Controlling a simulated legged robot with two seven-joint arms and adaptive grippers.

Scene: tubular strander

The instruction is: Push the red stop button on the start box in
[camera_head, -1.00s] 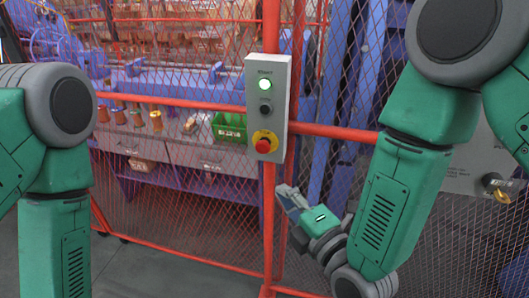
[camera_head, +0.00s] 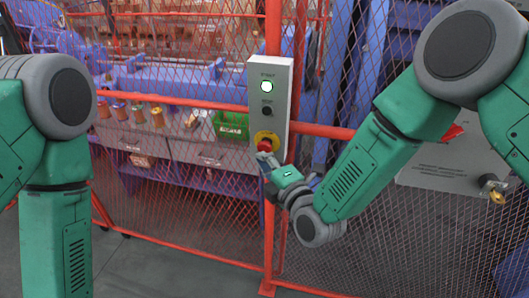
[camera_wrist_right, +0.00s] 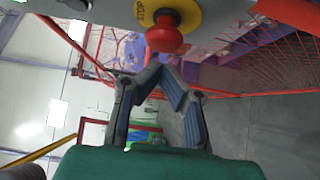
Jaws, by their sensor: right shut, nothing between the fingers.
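The start box (camera_head: 270,95) is a grey upright box on the red fence post. The red stop button (camera_head: 264,146) sits on a yellow disc near its lower end. It also shows large in the right wrist view (camera_wrist_right: 164,36), beside the STOP lettering. My right gripper (camera_head: 264,158) is shut and empty, its fingertips just below the button in the head view. In the right wrist view the fingertips (camera_wrist_right: 154,70) are close to the button; whether they touch it I cannot tell. My left arm shows at the left, but its gripper is out of frame.
A lit start button (camera_head: 267,87) and a small black button (camera_head: 267,111) are higher on the box. Red mesh fencing (camera_head: 190,230) surrounds it. Behind it are a green bin (camera_head: 231,125) and blue machinery. A grey panel (camera_head: 450,165) is at the right.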

